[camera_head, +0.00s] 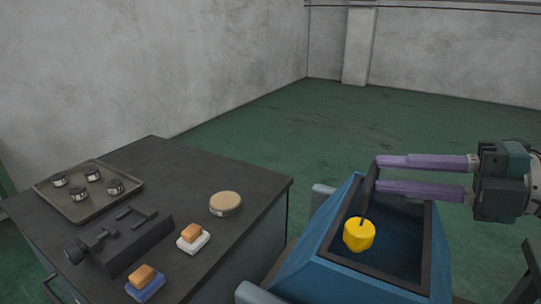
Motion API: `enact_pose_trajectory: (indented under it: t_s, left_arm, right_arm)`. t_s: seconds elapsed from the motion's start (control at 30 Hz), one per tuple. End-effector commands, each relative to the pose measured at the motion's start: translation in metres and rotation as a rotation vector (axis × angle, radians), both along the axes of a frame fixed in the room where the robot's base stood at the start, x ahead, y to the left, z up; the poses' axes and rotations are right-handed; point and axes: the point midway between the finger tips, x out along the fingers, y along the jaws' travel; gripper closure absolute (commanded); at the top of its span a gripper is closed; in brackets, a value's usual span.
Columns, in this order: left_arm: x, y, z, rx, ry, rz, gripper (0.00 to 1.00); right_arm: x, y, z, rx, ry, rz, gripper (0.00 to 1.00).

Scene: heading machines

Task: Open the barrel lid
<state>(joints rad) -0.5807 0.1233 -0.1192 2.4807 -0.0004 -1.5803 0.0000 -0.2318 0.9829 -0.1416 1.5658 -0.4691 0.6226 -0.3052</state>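A blue barrel-like bin (318,262) with sloping sides and a dark rim stands at the lower right, its top open. A yellow rounded piece (358,234) with a short dark stem shows inside the opening. A dark upright flap (369,184) stands at the far left corner of the rim; I cannot tell for sure whether it is the lid. My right gripper (378,173) comes in from the right with two purple fingers spread apart and nothing seen between them. Its tips are at or near the flap; contact is unclear. My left gripper is out of view.
A dark-topped cabinet (165,160) stands at the left. It carries a tray (75,206) with several small tins, a round tan-topped tin (225,203), a dark vise-like tool (120,240) and two sponges on dishes (193,238). Green floor (400,120) behind is clear.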

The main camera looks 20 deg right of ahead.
Motion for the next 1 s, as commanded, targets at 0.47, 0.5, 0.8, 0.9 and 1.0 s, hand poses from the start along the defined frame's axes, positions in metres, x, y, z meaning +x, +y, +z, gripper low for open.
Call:
enact_pose_trajectory:
  t_s: [0.47,0.5,0.8,0.9,1.0]
  left_arm:
    - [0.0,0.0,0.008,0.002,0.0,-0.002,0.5]
    - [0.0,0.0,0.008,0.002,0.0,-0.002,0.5]
    - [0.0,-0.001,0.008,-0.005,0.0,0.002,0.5]
    - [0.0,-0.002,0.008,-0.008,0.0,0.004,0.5]
    - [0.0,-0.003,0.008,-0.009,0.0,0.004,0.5]
  right_arm:
    - [0.045,0.038,-0.011,0.001,-0.002,-0.001,0.73]
    - [0.046,0.039,-0.011,0.0,-0.001,-0.001,0.73]
    - [0.047,0.041,-0.013,0.001,0.001,0.0,0.73]
    - [0.047,0.041,-0.013,0.001,0.001,0.0,0.82]
    - [0.047,0.041,-0.013,0.0,0.0,0.0,0.93]
